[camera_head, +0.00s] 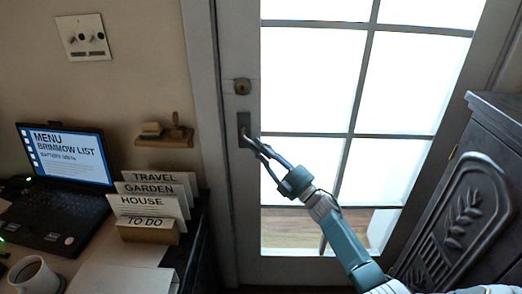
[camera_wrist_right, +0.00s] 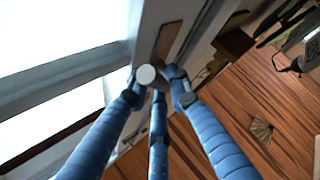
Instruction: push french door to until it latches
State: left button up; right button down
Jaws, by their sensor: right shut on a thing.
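The french door (camera_head: 353,136), grey-framed with bright glass panes, stands in the middle of the head view, its left edge close along the frame. I cannot tell whether it is latched. A dark handle plate (camera_head: 244,128) and a round lock (camera_head: 242,87) sit on its left stile. My right gripper (camera_head: 257,147) reaches from the lower right to the handle. In the right wrist view its blue fingers close around the round-ended door handle (camera_wrist_right: 146,74), so it is shut on the handle. My left gripper is not in view.
At left, a desk holds a laptop (camera_head: 62,167), a mug (camera_head: 34,274) and a card holder (camera_head: 148,232). A small wall shelf (camera_head: 178,136) sticks out left of the door. A dark carved cabinet (camera_head: 462,200) stands close at right, beside my arm.

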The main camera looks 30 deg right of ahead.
jog(key=shift+d+r, duration=0.15)
jog(key=shift+d, duration=0.2)
jog(key=c, duration=2)
grip_release()
jog(key=shift+a+r, duration=0.15)
jog(key=o, duration=0.4)
jog(key=shift+s, duration=0.15)
jog(key=shift+o, duration=0.2)
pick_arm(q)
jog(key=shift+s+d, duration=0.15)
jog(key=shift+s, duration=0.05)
pick_arm(e)
jog(key=shift+f, duration=0.3)
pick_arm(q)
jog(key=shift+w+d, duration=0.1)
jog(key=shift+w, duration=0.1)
pick_arm(e)
jog(key=v, duration=1.2)
jog(key=shift+a+r, duration=0.1)
